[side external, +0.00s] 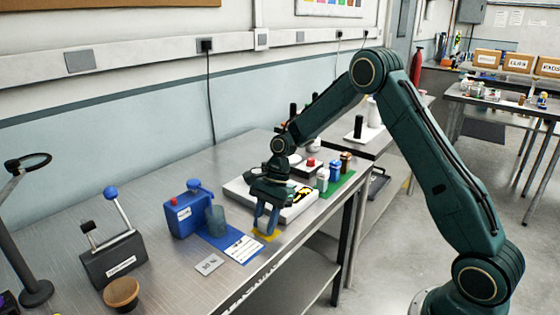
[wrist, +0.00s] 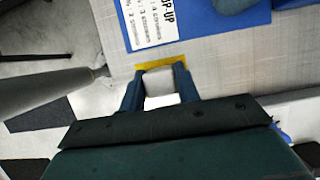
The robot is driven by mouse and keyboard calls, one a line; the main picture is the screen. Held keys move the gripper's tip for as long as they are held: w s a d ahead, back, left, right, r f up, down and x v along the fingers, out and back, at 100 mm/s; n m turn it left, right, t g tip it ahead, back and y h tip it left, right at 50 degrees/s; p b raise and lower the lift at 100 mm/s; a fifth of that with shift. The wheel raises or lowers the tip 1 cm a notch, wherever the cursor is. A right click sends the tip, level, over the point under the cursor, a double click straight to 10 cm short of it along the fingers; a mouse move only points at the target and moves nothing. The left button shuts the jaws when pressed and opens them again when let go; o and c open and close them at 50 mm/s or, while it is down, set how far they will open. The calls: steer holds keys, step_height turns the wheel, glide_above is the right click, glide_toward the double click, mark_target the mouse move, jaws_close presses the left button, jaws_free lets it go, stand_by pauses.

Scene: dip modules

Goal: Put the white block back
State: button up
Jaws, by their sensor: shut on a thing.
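My gripper (side external: 265,222) is low over the near part of the steel table, beside the blue mat. In the wrist view my gripper (wrist: 160,82) has its two blue fingers on either side of a pale white block (wrist: 162,100), and it is shut on it. The block is at a yellow patch (wrist: 160,66), which also shows under the fingers in the side view (side external: 265,236). I cannot tell whether the block touches the table. In the side view the fingers mostly hide it.
A white tray (side external: 235,190) is behind.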

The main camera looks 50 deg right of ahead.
steer(key=o, duration=0.9)
steer(key=shift+o, duration=0.2)
steer(key=v, duration=1.2)
steer(key=shift+a+r, duration=0.1)
steer(key=shift+r, duration=0.1)
